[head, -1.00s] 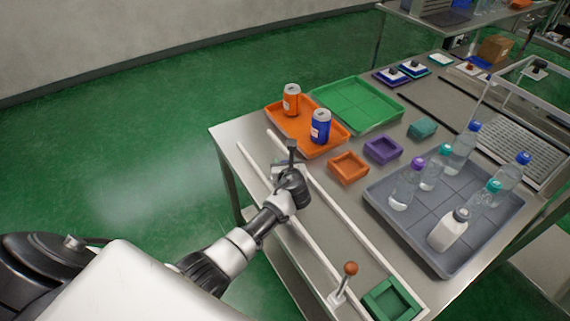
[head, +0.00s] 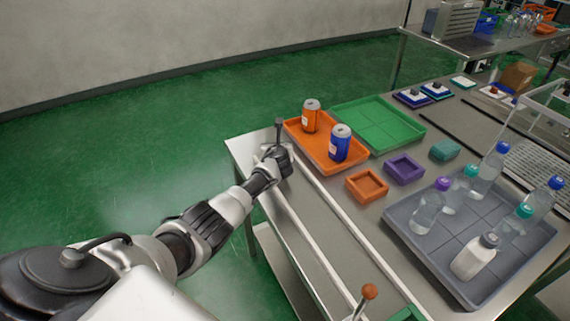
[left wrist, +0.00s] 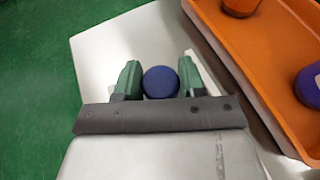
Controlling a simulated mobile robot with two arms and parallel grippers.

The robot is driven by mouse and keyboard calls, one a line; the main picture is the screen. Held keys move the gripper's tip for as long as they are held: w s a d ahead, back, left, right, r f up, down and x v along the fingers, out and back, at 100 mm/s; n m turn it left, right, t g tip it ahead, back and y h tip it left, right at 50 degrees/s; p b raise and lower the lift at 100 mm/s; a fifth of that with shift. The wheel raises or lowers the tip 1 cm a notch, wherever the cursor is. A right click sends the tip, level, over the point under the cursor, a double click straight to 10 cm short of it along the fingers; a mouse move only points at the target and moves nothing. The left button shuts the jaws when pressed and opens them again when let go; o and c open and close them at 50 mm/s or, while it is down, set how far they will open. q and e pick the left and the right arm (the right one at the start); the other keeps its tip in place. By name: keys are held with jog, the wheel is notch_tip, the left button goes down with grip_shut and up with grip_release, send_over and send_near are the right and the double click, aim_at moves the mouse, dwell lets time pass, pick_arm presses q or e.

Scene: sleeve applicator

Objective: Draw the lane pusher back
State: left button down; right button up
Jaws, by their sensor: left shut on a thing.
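The lane pusher shows in the head view as a dark upright handle (head: 279,127) at the far left end of the lane between two white rails. In the left wrist view its round dark blue knob (left wrist: 160,82) sits between the green fingertips, over a white plate. My left gripper (head: 277,150) is shut on this handle, close to the far left corner of the table. The pusher's lower part is mostly hidden by my gripper in the head view. My right gripper is not in view.
An orange tray (head: 318,158) with two cans stands just right of the pusher. The white rail (head: 330,240) runs toward the front, where a brown-knobbed lever (head: 367,296) stands. The lane between is clear. A grey bottle tray (head: 455,282) lies to the right.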

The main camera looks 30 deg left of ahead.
pick_arm(q)
jog(key=shift+w+a+b, duration=0.3)
jog(key=shift+w+a, duration=0.15)
jog(key=shift+a, duration=0.4)
jog(key=shift+a+r, duration=0.1)
jog(key=shift+r, duration=0.2)
jog(key=c, duration=0.9)
grip_release()
jog(key=shift+o, duration=0.9)
jog(key=shift+w+a+f, duration=0.1)
jog(key=shift+a+f, duration=0.05)
jog(key=shift+f, duration=0.1)
